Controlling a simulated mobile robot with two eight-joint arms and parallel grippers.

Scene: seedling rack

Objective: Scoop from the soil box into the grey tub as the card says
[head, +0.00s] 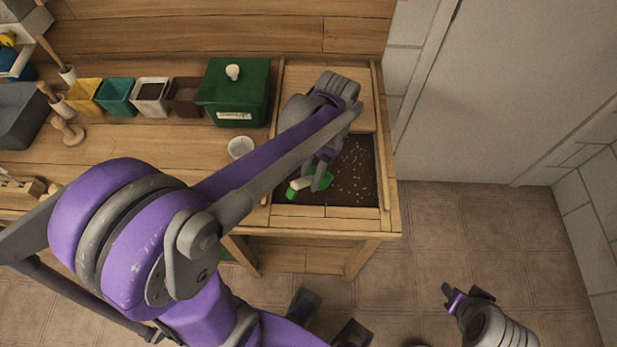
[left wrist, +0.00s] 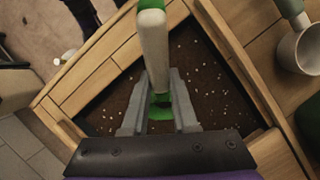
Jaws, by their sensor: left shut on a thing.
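The soil box (head: 352,196) is a wood-framed bin of dark, white-flecked soil at the bench's right end; its soil (left wrist: 205,75) also fills the middle of the left wrist view. My left gripper (head: 318,182) is over the soil, shut on a scoop (head: 293,193) with a cream handle and green parts. In the left wrist view the handle (left wrist: 153,45) stands up between the fingers (left wrist: 160,112); the scoop's bowl is mostly hidden. A grey tub (head: 18,130) sits at the far left, cut by the frame. My right gripper (head: 468,294) is low right, away from the bench.
A white cup (head: 240,148) stands left of the soil box; it also shows in the left wrist view (left wrist: 302,52). Behind it is a green lidded box (head: 222,95), with several coloured pots (head: 118,96) to its left. Open floor lies right of the bench.

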